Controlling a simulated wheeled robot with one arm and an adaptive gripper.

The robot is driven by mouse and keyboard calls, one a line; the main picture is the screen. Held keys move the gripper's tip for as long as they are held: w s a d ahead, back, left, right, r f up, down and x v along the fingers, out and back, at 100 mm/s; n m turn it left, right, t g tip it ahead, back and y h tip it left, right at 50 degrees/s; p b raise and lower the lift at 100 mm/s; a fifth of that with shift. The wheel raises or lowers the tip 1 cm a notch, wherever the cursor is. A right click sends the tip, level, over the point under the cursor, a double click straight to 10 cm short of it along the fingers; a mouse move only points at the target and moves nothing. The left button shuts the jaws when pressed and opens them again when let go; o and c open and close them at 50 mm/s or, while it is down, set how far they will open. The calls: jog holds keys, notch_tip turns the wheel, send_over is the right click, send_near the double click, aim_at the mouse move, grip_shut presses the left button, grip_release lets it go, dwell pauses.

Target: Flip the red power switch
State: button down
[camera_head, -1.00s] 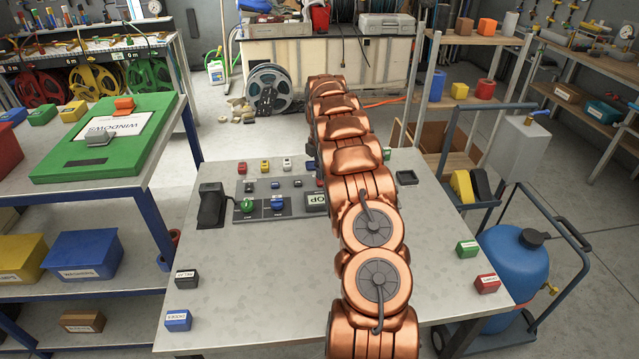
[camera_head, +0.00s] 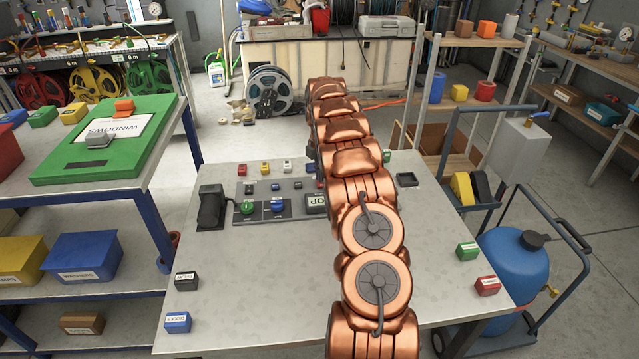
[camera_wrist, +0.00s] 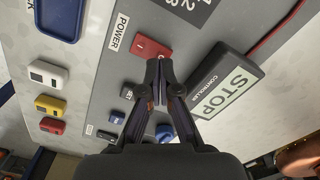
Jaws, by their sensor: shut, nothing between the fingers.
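The red power switch (camera_wrist: 150,46) sits on the grey control panel (camera_wrist: 104,88) beside a white POWER label (camera_wrist: 118,33) in the wrist view. My gripper (camera_wrist: 159,66) is shut and empty. Its fingertips appear just below the switch in the picture, and the switch's lower edge is close to them. I cannot tell whether they touch it. In the head view my copper arm covers part of the panel (camera_head: 240,198) and hides my gripper.
A STOP controller block (camera_wrist: 222,82) lies right of the fingers. Blue knobs (camera_wrist: 165,133) are below them. White (camera_wrist: 48,74), yellow (camera_wrist: 49,105) and red (camera_wrist: 49,125) blocks stand left of the panel. The front of the table (camera_head: 250,285) is mostly clear.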

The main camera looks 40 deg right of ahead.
aim_at(321, 185)
jog(key=shift+f+b, duration=0.55)
jog(key=shift+f, duration=0.65)
dwell(1.2)
jog(key=shift+r, duration=0.1)
jog(key=shift+r+p, duration=0.3)
jog(key=shift+r, duration=3.15)
